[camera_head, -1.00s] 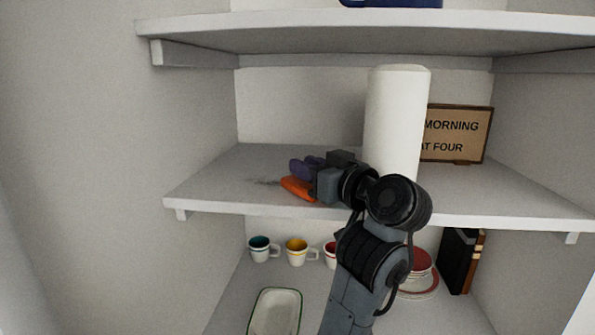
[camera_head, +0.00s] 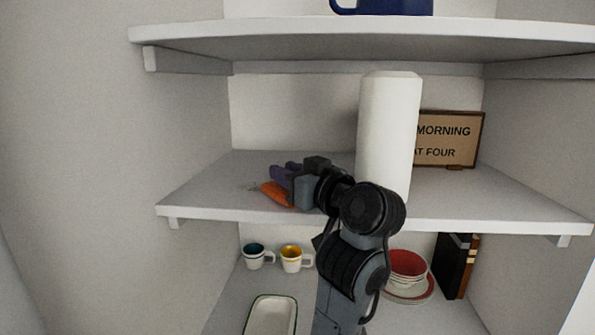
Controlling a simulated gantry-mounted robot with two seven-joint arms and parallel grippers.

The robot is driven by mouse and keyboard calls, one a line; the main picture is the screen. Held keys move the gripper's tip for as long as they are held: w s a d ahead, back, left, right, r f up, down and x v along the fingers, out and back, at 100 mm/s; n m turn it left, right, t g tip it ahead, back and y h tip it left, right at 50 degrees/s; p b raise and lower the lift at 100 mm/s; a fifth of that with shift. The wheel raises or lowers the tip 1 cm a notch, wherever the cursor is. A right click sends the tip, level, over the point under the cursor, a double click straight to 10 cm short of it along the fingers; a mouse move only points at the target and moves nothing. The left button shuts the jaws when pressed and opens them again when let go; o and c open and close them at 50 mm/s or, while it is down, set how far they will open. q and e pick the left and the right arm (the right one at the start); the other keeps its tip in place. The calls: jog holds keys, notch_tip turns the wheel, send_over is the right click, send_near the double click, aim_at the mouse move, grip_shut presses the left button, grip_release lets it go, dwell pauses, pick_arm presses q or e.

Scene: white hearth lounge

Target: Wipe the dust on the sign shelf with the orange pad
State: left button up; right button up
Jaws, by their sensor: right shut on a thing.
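The orange pad (camera_head: 275,194) rests on the sign shelf (camera_head: 205,197), left of centre near the front edge. My right gripper (camera_head: 284,184) is shut on the pad, and its purple fingers show above and behind it. Faint grey dust (camera_head: 252,187) shows just left of the pad; any dust under or behind the gripper is hidden. The sign (camera_head: 450,139) stands at the right rear of the shelf, partly hidden by a tall white cylinder (camera_head: 388,135). My left gripper is not in view.
My right arm passes close in front of the cylinder. The shelf above (camera_head: 300,38) holds a dark blue vessel (camera_head: 390,6). Below are cups (camera_head: 292,258), a white tray (camera_head: 270,315), red bowls (camera_head: 408,265) and books (camera_head: 455,265). The shelf's left end is clear.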

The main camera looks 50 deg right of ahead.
aim_at(265, 185)
jog(key=shift+w+a+f+p, duration=0.1)
jog(key=shift+w+a+p, duration=0.25)
jog(key=shift+w, duration=0.3)
jog(key=shift+w+a+f+p, duration=0.1)
jog(key=shift+w+a+p, duration=0.1)
jog(key=shift+w+a, duration=0.35)
jog(key=shift+w+a+f+p, duration=0.1)
jog(key=shift+w+a+p, duration=0.15)
jog(key=shift+w, duration=0.55)
jog(key=shift+w+a+r+p, duration=0.1)
jog(key=shift+w+a+p, duration=0.2)
jog(key=shift+w+p, duration=0.2)
jog(key=shift+w+a+p, duration=0.25)
jog(key=shift+w+p, duration=0.1)
jog(key=shift+w, duration=0.1)
jog(key=shift+w+a+p, duration=0.4)
jog(key=shift+w, duration=0.25)
jog(key=shift+w+a+r+p, duration=0.15)
jog(key=shift+w+a+p, duration=0.2)
jog(key=shift+w+p, duration=0.25)
jog(key=shift+w+a+r+p, duration=0.1)
jog(key=shift+w+a+p, duration=0.25)
jog(key=shift+w+p, duration=0.15)
jog(key=shift+w+a, duration=0.2)
jog(key=shift+w, duration=0.15)
jog(key=shift+f, duration=0.15)
